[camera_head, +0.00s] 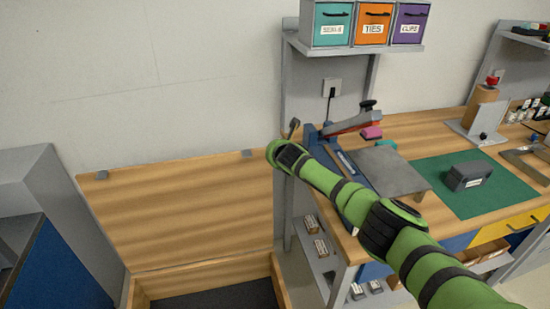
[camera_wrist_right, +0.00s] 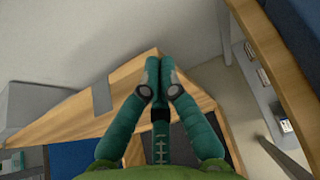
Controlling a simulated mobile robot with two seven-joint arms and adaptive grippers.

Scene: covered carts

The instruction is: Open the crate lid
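The wooden crate lid (camera_head: 180,210) stands raised, close to the wall, with two small grey tabs on its upper edge. The crate (camera_head: 281,285) is open below it, and part of its dark inside shows at the bottom of the head view. My right arm reaches in from the lower right and ends near the lid's upper right corner. In the wrist view my right gripper (camera_wrist_right: 158,65) has its teal fingers together, with nothing visible between them. The lid (camera_wrist_right: 60,115) lies behind the fingers there; contact cannot be told. My left gripper is out of view.
A workbench (camera_head: 435,130) on the right holds a green mat (camera_head: 480,200), a grey block (camera_head: 467,176) and a clamp-like tool (camera_head: 350,124). Labelled bins (camera_head: 372,22) sit on a shelf above. A grey cabinet (camera_head: 62,200) stands left of the lid.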

